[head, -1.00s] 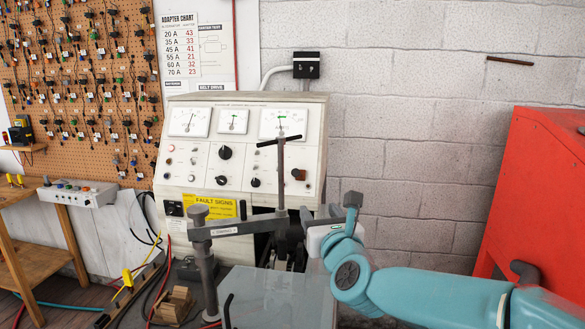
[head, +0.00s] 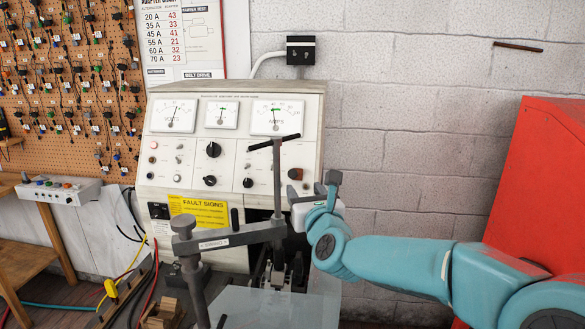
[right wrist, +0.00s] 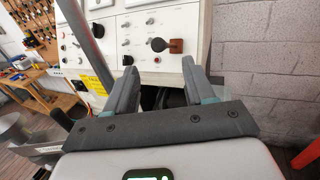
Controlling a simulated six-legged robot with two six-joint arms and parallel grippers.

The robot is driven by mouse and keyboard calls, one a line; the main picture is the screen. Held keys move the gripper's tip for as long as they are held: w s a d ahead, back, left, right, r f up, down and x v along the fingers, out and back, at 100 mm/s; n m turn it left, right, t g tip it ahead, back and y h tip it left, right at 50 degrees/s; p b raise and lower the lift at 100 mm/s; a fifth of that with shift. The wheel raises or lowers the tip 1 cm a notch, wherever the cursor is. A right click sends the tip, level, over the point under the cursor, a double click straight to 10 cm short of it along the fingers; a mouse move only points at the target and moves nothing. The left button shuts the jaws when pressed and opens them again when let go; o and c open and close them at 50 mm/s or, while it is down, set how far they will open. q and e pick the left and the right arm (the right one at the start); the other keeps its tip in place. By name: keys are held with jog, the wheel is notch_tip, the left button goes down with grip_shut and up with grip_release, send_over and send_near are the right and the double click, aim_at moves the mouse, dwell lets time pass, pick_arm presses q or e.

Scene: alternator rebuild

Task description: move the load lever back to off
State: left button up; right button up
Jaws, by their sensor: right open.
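The load lever (head: 295,173) is a brown-handled lever at the lower right of the white test bench's panel. In the right wrist view its brown handle (right wrist: 176,46) points right from a round black hub. My right gripper (head: 312,186) is just below and right of the lever in the head view. In the right wrist view my open fingers (right wrist: 160,69) have nothing between them. The lever shows beyond and above the gap, and I see no contact. My left gripper is not in view.
The test bench (head: 255,97) carries three meters and several knobs. A grey clamp arm with an upright T-handle screw (head: 277,180) stands in front, left of my right gripper. A red cabinet (head: 545,190) is at the right.

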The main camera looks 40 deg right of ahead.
aim_at(294, 175)
jog(key=p+x, duration=0.4)
jog(key=x, duration=0.6)
jog(key=shift+w+d, duration=0.15)
jog(key=shift+w+d+f, duration=0.1)
jog(key=shift+w+d, duration=0.15)
jog(key=shift+w, duration=0.2)
jog(key=shift+a, duration=0.1)
jog(key=shift+s, duration=0.1)
jog(key=shift+c, duration=0.4)
grip_shut()
